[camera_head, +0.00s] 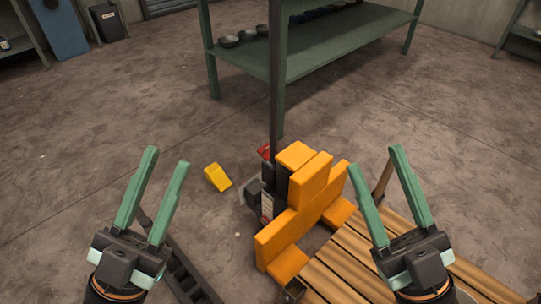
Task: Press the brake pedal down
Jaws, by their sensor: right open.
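A small yellow wedge-shaped block (218,177) sits low on the floor, left of the orange machine; it looks like the brake pedal, though I cannot be certain. The orange block-built machine (303,205) stands in the middle, with dark and red parts on its left side. My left gripper (167,157) is open and empty, in front and to the left of the yellow block in the picture, not seen touching it. My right gripper (376,158) is open and empty, to the right of the orange machine and over the wooden slats.
A slatted wooden platform (345,268) lies at the lower right. A dark post (276,80) rises behind the machine. A green shelf table (330,35) with several bowls stands at the back. A dark slotted rail (183,268) is at the lower left. Floor left of the block is clear.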

